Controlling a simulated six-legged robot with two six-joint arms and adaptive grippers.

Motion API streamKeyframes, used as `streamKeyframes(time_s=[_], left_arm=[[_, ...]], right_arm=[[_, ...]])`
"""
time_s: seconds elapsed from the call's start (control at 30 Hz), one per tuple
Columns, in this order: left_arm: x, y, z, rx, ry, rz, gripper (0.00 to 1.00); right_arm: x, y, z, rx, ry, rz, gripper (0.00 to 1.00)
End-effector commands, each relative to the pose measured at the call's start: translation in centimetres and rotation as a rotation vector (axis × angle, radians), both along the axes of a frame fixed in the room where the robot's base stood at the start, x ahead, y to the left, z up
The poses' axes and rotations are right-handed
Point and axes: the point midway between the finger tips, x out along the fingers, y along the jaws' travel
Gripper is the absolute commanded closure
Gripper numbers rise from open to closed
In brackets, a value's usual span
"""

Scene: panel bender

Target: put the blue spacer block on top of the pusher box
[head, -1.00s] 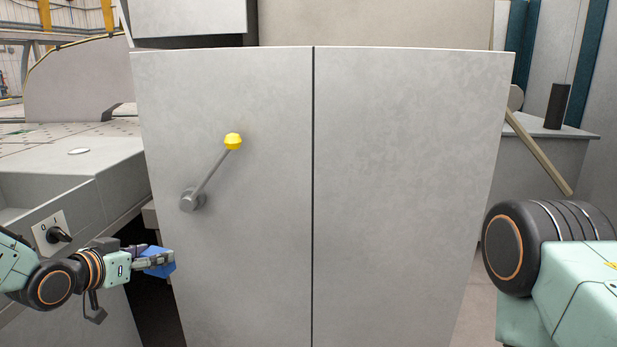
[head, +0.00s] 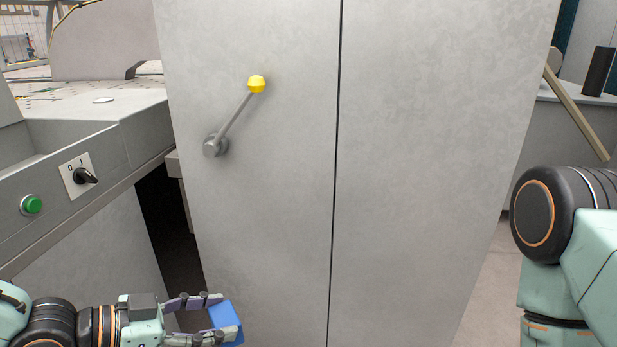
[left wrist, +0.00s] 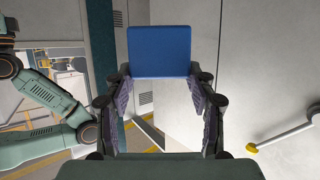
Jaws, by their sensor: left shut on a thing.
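The blue spacer block (head: 226,320) is at the bottom of the head view, held between the fingers of my left gripper (head: 212,318). In the left wrist view the block (left wrist: 160,52) shows a flat blue face between the fingertips. My left gripper is shut on it, in front of the lower left of a tall grey cabinet. I cannot make out the pusher box for certain in these frames. My right gripper is out of view; only part of my right arm shows at the right.
The grey two-panel cabinet (head: 430,150) fills the middle. A lever with a yellow knob (head: 257,84) sticks out from it. At left is a machine table (head: 90,115) with a black rotary switch (head: 85,176) and a green button (head: 31,204). A dark gap lies between table and cabinet.

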Motion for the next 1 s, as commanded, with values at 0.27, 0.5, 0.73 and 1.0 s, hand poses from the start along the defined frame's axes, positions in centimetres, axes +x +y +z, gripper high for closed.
streamKeyframes(time_s=[0.27,0.5,0.73,1.0], left_arm=[[0.1,-0.3,0.3,0.003,-0.003,-0.022,0.78],[0.1,-2.2,1.3,0.007,-0.001,-0.136,0.78],[0.1,-4.3,2.5,0.007,0.0,-0.257,0.78],[0.2,-6.9,4.0,0.007,-0.003,-0.411,0.78]], right_arm=[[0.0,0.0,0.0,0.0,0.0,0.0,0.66],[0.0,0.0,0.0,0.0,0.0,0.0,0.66],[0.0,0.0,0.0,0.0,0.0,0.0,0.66],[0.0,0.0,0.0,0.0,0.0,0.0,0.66]])
